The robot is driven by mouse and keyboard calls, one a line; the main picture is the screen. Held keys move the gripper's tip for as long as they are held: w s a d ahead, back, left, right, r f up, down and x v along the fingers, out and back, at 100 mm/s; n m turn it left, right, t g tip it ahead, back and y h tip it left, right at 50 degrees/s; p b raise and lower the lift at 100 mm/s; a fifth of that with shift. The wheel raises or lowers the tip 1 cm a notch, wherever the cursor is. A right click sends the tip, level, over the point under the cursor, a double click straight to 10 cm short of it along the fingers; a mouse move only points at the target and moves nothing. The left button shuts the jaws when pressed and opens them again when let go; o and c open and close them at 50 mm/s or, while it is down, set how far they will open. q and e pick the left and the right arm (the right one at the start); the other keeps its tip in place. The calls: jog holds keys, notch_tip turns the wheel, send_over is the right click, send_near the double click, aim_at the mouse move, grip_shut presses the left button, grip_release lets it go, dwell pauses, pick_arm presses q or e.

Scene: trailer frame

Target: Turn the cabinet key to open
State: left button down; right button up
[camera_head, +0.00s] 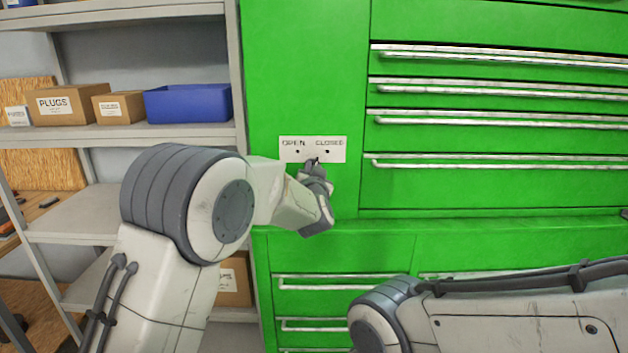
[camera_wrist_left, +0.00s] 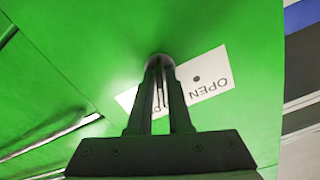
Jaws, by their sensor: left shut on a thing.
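The green cabinet (camera_head: 300,80) carries a white label (camera_head: 288,158) with the words OPEN on the left and CLOSED on the right, each with a dark dot. My left gripper (camera_head: 318,163) is at the lower edge of the label, near the CLOSED side. In the left wrist view my left gripper (camera_wrist_left: 160,75) is shut with its fingertips at a round metal lock (camera_wrist_left: 160,60) beside the label (camera_wrist_left: 208,82). The key itself is mostly hidden between the fingers, so its angle cannot be told. My right gripper is out of view; only my right arm shows.
Drawers with long metal handles (camera_head: 500,120) fill the cabinet's right side, and more drawers lie below. A grey shelf (camera_head: 140,134) on the left holds a blue bin (camera_head: 188,104) and cardboard boxes (camera_head: 65,105). My right arm lies across the lower right.

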pick_arm(q)
jog(key=n+b, duration=0.3)
jog(key=shift+f+n, duration=0.25)
jog(key=shift+n, duration=0.15)
jog(key=n+b, duration=0.3)
jog(key=shift+a+n, duration=0.15)
jog(key=shift+n, duration=0.15)
jog(key=n+b, duration=0.2)
jog(key=shift+n, duration=0.3)
jog(key=shift+a+n+b, duration=0.1)
jog(key=shift+n+b, duration=0.95)
jog(key=shift+n, duration=0.55)
jog(key=shift+r+n, duration=0.1)
jog(key=shift+n, duration=0.2)
jog(key=c, duration=1)
grip_release()
jog(key=shift+o, duration=0.2)
